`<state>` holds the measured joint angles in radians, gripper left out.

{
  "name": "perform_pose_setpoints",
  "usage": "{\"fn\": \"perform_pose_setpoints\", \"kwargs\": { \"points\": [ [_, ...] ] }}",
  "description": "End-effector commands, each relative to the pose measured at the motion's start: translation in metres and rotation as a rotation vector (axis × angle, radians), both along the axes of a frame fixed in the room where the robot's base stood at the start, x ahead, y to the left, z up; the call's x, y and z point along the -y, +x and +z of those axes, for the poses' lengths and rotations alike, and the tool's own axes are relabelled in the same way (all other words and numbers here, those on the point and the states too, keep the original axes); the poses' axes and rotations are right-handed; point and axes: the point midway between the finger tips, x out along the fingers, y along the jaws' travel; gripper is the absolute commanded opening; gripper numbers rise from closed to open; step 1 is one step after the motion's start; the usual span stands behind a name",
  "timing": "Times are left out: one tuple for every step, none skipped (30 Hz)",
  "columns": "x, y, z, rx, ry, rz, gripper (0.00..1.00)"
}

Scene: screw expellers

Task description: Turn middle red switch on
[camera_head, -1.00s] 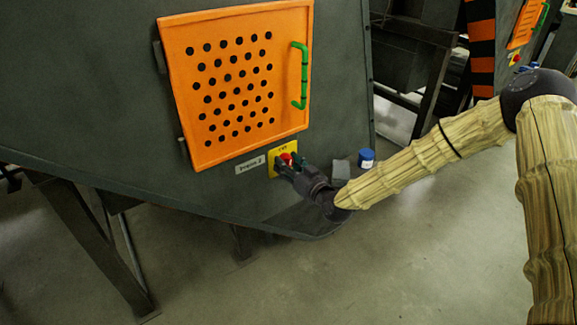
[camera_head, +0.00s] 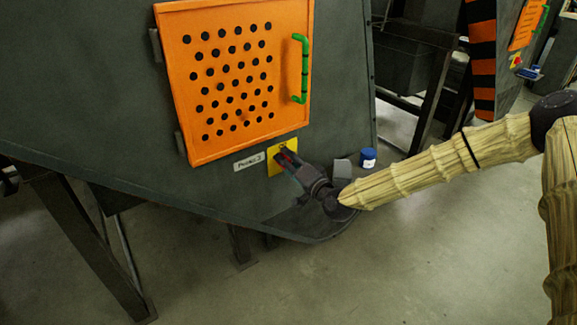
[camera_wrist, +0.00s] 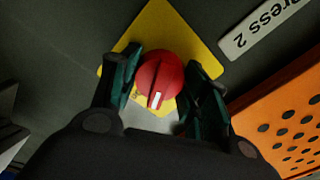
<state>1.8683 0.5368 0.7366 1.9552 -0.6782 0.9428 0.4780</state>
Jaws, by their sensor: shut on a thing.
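The red switch (camera_wrist: 159,76) is a round knob with a white mark, on a yellow plate (camera_wrist: 155,20) fixed to the dark machine wall. In the wrist view its white mark points toward the bottom of the picture. My gripper (camera_wrist: 164,65) has one dark green finger on each side of the knob and is shut on it. In the head view my gripper (camera_head: 288,157) reaches the yellow plate (camera_head: 271,163) from the lower right and mostly hides the switch, leaving only a little red visible.
A "Press 2" label (camera_head: 249,162) sits left of the plate. Above is an orange perforated panel (camera_head: 202,145) with a green handle (camera_head: 304,70). Another machine with a striped post (camera_head: 482,60) stands behind.

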Motion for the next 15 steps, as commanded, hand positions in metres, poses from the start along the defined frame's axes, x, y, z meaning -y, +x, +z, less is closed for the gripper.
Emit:
{"fn": "perform_pose_setpoints", "kwargs": {
  "points": [
    [0.0022,0.0019,-0.0019,-0.024,0.037,-0.004,0.22],
    [0.0020,0.0019,-0.0016,-0.040,0.059,-0.004,0.22],
    [0.0021,0.0018,-0.0017,-0.061,0.088,-0.005,0.22],
    [0.0024,0.0018,-0.0017,-0.076,0.109,-0.005,0.22],
    [0.0025,0.0018,-0.0016,-0.090,0.130,-0.005,0.22],
    [0.0023,0.0018,-0.0013,-0.109,0.157,-0.005,0.22],
    [0.0022,0.0017,-0.0014,-0.124,0.177,-0.004,0.22],
    [0.0021,0.0017,-0.0015,-0.137,0.194,-0.004,0.22],
    [0.0020,0.0016,-0.0016,-0.154,0.218,-0.004,0.22],
    [0.0020,0.0016,-0.0014,-0.167,0.235,-0.004,0.22],
    [0.0020,0.0017,-0.0011,-0.178,0.250,-0.004,0.22],
    [0.0021,0.0017,-0.0011,-0.193,0.271,-0.005,0.22],
    [0.0023,0.0018,-0.0012,-0.202,0.284,-0.005,0.22],
    [0.0024,0.0017,-0.0013,-0.213,0.297,-0.005,0.22],
    [0.0024,0.0018,-0.0013,-0.225,0.313,-0.005,0.22]
  ]
}}
